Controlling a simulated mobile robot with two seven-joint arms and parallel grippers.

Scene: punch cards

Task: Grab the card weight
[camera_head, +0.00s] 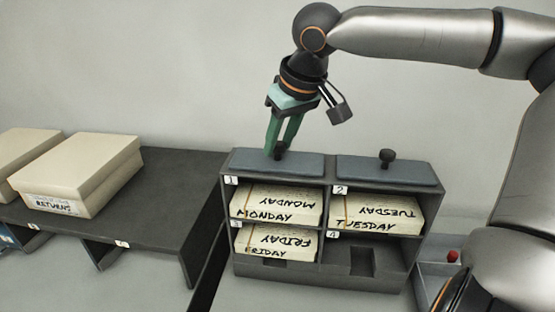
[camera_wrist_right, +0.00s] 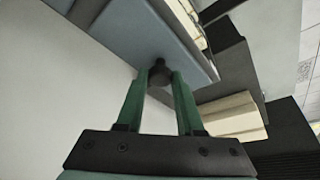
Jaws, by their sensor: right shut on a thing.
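A card weight (camera_head: 300,165), a flat blue-grey plate with a dark knob, lies on top of the card rack (camera_head: 228,215) above compartment 1. My right gripper (camera_head: 280,149) points down and is shut on that knob. The right wrist view shows the green fingers (camera_wrist_right: 160,85) on both sides of the knob, with the plate (camera_wrist_right: 140,30) beyond. The plate appears to rest on the rack. A second similar weight (camera_head: 385,174) lies above compartment 2, its knob free. My left gripper is not in view.
Compartments 1, 2 and 3 hold card stacks marked MONDAY (camera_head: 275,206), TUESDAY (camera_head: 380,213) and FRIDAY (camera_head: 275,243). Compartment 4 (camera_head: 350,262) looks empty. Cream boxes (camera_head: 90,170) stand on a dark shelf (camera_head: 165,200) at left. A red knob (camera_head: 453,256) shows at right.

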